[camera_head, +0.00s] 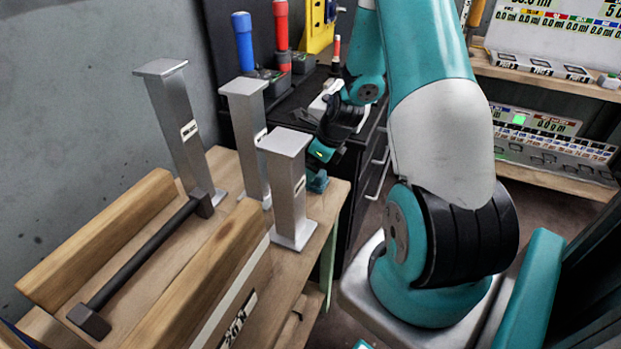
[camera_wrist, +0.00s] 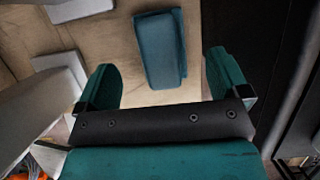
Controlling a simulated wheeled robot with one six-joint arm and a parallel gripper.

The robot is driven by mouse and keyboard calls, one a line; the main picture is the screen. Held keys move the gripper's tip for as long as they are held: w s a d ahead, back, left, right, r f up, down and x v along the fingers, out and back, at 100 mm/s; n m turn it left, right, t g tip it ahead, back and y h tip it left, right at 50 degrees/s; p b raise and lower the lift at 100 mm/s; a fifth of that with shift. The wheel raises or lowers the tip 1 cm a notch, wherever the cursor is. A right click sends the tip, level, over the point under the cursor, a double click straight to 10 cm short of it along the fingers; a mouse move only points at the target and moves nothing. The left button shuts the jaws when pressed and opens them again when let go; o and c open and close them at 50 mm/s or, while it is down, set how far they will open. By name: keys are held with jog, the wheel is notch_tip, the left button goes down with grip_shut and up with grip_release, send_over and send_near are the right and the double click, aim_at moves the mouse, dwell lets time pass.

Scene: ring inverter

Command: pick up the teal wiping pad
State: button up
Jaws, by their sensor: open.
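The teal wiping pad (camera_wrist: 160,48) lies on the wooden bench top, between and a little beyond my open fingertips in the wrist view. In the head view the pad (camera_head: 317,182) is a small teal patch at the bench's far right corner, just behind the shortest metal post. My gripper (camera_wrist: 163,66) is open and empty, with one teal finger on each side of the pad's line. In the head view my gripper (camera_head: 323,152) is above the pad, and its fingers are partly hidden. I cannot tell the exact height gap.
Three grey metal posts stand on the bench; the shortest post (camera_head: 289,188) is close beside the pad. A dark bar (camera_head: 143,257) lies between two wooden beams. A black cabinet (camera_head: 300,105) with red and blue tools stands beyond the bench edge.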

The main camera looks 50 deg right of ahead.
jog(key=x, duration=0.5)
jog(key=c, duration=1.1)
jog(key=shift+c, duration=0.2)
jog(key=shift+r, duration=0.1)
notch_tip(320, 180, up, 20)
jog(key=p, duration=0.1)
jog(key=o, duration=0.5)
jog(key=c, duration=0.3)
jog(key=shift+s, duration=0.1)
